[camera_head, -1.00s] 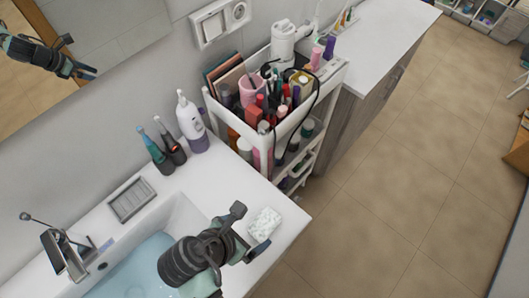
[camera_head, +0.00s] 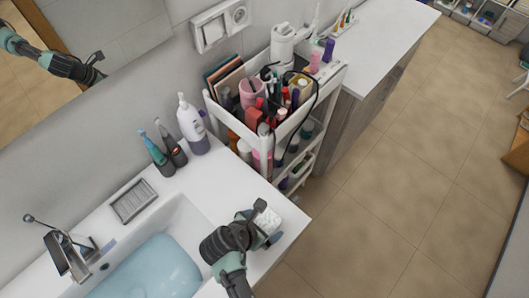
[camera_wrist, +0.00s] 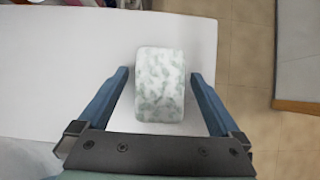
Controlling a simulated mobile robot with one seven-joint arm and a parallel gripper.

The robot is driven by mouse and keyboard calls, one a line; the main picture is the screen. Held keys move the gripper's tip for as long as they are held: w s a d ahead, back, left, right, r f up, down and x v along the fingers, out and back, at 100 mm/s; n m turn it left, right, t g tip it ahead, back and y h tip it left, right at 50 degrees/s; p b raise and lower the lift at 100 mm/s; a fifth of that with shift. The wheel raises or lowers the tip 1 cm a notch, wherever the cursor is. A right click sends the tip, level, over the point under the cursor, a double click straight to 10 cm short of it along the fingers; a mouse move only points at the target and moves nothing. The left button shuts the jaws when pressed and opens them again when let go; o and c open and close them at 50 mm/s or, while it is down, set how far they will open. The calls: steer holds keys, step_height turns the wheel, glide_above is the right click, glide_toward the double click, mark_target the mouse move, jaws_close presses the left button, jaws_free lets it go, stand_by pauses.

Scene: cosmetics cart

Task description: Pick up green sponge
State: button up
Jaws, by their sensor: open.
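The green sponge is a pale block with mottled white and green patches. It lies on the white counter near its right edge in the head view (camera_head: 267,220), partly hidden by my gripper (camera_head: 263,227). In the wrist view the sponge (camera_wrist: 160,84) sits between the two blue fingers of my gripper (camera_wrist: 160,80). The fingers are open, with a gap on each side of the sponge. The near part of the sponge reaches close to the dark palm bar.
A crowded cosmetics cart (camera_head: 335,75) stands behind. The counter's right edge drops to tiled floor (camera_head: 370,220).

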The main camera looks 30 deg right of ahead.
mark_target(265, 223)
steer(key=shift+c, duration=0.3)
steer(key=c, duration=1.3)
steer(key=shift+r, duration=0.1)
step_height(265, 223, up, 10)
steer(key=shift+f, duration=0.1)
